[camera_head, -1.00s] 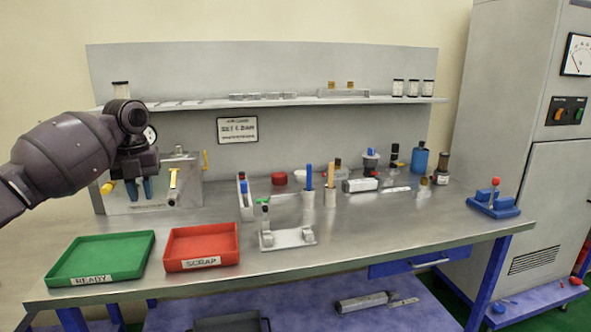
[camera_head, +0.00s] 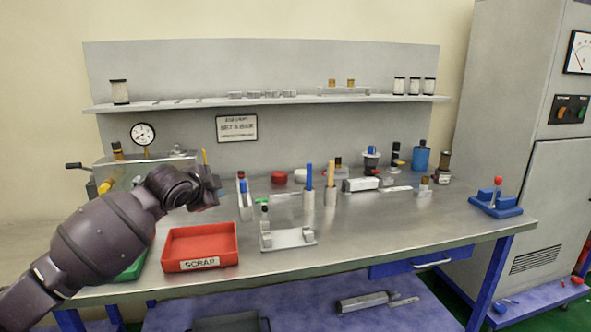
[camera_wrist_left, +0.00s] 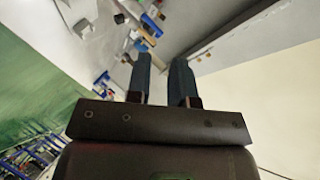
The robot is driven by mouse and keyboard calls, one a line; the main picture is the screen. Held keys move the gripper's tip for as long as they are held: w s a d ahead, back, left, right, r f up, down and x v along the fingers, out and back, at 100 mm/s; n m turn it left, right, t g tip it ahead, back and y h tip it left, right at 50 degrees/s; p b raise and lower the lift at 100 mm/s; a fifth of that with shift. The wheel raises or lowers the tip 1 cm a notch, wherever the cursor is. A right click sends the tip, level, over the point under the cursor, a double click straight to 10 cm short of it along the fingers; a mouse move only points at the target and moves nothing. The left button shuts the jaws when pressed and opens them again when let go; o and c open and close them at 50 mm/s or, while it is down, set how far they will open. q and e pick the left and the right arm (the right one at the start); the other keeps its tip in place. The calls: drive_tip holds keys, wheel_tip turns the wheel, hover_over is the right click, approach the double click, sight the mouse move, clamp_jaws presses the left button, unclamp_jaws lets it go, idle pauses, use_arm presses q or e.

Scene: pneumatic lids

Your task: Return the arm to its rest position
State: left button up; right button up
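My left arm comes in from the lower left of the head view and covers most of the green tray (camera_head: 132,268). Its gripper (camera_head: 208,193) is above the bench, in front of the right end of the grey box (camera_head: 122,172); its fingers are mostly hidden by the wrist there. In the left wrist view the two blue fingers of the gripper (camera_wrist_left: 161,62) stand apart with a clear gap and nothing between them. They point toward the bench and its small parts, seen tilted. My right gripper is in neither view.
A red scrap tray (camera_head: 201,244) is just right of the forearm. A grey stand (camera_head: 288,238), a white cylinder (camera_head: 308,200) with a blue stick and several bottles stand farther right. A shelf (camera_head: 265,101) runs behind. The front right bench top is clear.

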use_arm(q)
drive_tip(key=s+d+f+n+t+h, duration=0.1)
drive_tip(key=s+f+n+t+h, duration=0.15)
drive_tip(key=s+f+n, duration=0.85)
drive_tip(key=s+a+f+n+g+y, duration=0.1)
drive_tip(key=s+a+f+y, duration=0.1)
drive_tip(key=s+f, duration=0.7)
drive_tip(key=s+a+f+n+g+y, duration=0.1)
drive_tip(key=s+a+f, duration=0.3)
drive_tip(key=s+f, duration=0.6)
drive_tip(key=s+a+f+n+g+y, duration=0.2)
drive_tip(key=s+f, duration=0.7)
drive_tip(key=s, duration=0.8)
drive_tip(key=shift+a+f+y, duration=0.15)
drive_tip(key=shift+a+y, duration=0.35)
drive_tip(key=shift+y, duration=0.15)
